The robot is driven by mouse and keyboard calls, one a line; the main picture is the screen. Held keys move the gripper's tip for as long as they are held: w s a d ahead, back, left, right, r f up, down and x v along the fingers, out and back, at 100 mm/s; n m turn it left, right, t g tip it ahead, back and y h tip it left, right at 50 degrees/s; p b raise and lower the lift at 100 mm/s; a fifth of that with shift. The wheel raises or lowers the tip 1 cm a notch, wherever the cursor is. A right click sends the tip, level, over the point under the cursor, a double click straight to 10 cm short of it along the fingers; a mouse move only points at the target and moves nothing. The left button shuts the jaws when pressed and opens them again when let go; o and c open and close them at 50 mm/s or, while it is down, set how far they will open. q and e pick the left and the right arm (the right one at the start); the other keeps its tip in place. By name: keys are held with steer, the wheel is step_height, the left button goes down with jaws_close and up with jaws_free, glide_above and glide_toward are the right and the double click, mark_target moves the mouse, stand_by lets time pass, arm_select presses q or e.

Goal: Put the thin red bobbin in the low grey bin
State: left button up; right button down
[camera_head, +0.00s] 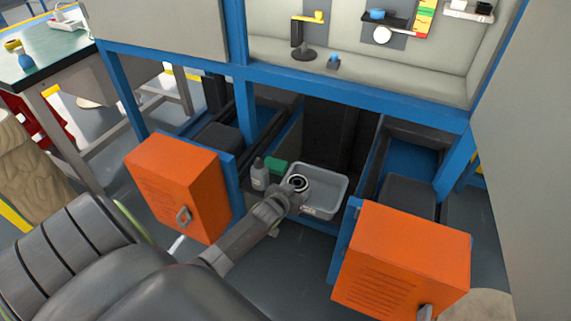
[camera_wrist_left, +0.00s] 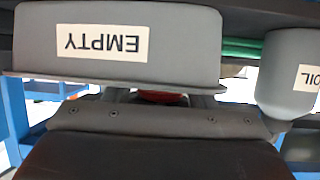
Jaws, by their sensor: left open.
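The low grey bin (camera_head: 327,182) stands on the floor level between the blue frames, and its front wall, labelled EMPTY upside down, fills the upper part of the left wrist view (camera_wrist_left: 183,45). My left gripper (camera_head: 298,187) is open at the bin's near left rim. A round part with a pale ring and dark centre (camera_head: 299,181) shows at its tip; I cannot tell whether it is the bobbin. A small strip of red (camera_wrist_left: 162,97), possibly the thin red bobbin, shows between the fingers past the bin's rim. Most of it is hidden. My right gripper is not in view.
A grey bottle (camera_head: 260,175), labelled OIL in the wrist view (camera_wrist_left: 290,75), and a green block (camera_head: 277,165) stand left of the bin. Orange cabinets flank the space, left (camera_head: 180,185) and right (camera_head: 402,262). A blue beam (camera_head: 350,95) crosses above.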

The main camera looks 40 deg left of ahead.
arm_select(q)
steer(key=a+r+p+v, duration=0.1)
steer(key=p+v, duration=0.1)
steer(key=v, duration=0.6)
steer(key=s+d+f+g, duration=0.3)
steer(key=s+f+g, duration=0.1)
steer(key=s, duration=0.6)
steer(key=s+d+f+g+h, duration=0.1)
steer(key=s+d+f+g, duration=0.2)
steer(key=s, duration=0.7)
steer(key=s+d+f+g+h, duration=0.1)
steer(key=s+d+f+g, duration=0.2)
steer(key=s, duration=0.7)
step_height(320, 180, down, 5)
steer(key=shift+d+r+g, duration=0.15)
steer(key=shift+d+g, duration=0.2)
steer(key=shift+g, duration=0.75)
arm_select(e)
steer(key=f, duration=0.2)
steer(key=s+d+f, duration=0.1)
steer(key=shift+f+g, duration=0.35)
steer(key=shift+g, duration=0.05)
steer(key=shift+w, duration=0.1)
arm_select(q)
steer(key=shift+s+p, duration=0.1)
steer(key=shift+p, duration=0.2)
